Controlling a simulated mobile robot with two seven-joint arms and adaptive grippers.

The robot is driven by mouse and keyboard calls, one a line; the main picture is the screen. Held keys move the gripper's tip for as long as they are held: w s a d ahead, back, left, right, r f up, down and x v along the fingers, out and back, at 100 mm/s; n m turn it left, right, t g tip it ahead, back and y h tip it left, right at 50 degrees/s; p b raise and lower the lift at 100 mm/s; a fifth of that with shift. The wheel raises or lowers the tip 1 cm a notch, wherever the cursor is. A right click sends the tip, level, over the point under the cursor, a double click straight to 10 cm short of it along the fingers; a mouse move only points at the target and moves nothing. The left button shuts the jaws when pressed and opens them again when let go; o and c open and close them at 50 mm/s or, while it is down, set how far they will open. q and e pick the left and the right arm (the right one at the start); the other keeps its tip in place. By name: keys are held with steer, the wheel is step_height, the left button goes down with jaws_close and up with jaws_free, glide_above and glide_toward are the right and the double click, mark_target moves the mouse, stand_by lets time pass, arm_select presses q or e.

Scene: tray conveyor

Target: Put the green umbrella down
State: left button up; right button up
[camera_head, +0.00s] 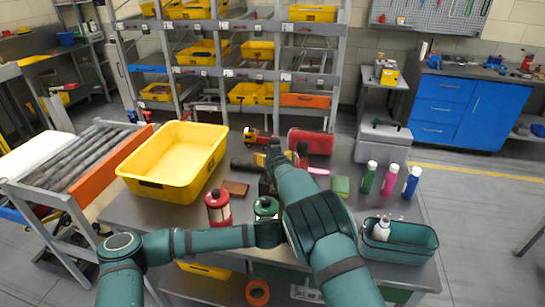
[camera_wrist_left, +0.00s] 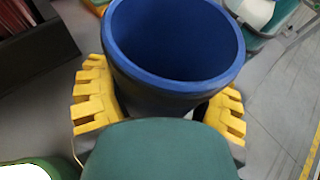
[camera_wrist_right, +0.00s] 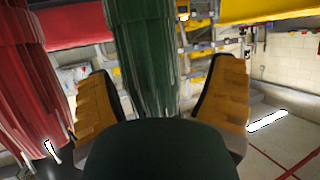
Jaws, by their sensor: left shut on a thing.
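In the right wrist view the green umbrella (camera_wrist_right: 147,45), folded and ribbed, hangs between the spread fingers of my right gripper (camera_wrist_right: 165,78), with a gap on both sides. A folded red umbrella (camera_wrist_right: 25,75) stands to its left, outside the fingers. In the left wrist view my left gripper (camera_wrist_left: 165,85) is shut around a blue cup-like container (camera_wrist_left: 175,45) with an open mouth. I see nothing inside it. In the head view my crossing arms hide the blue container, and I cannot make out the umbrellas clearly.
A yellow bin (camera_head: 155,190) stands on the left of the table. A red canister (camera_head: 217,206) and a green canister (camera_head: 265,206) stand near the front. Several small bottles (camera_head: 390,181) stand on the right, behind a teal basket (camera_head: 400,250).

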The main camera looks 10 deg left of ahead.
steer(key=r+v, duration=0.1)
steer(key=v, duration=1.1)
stand_by(0.6)
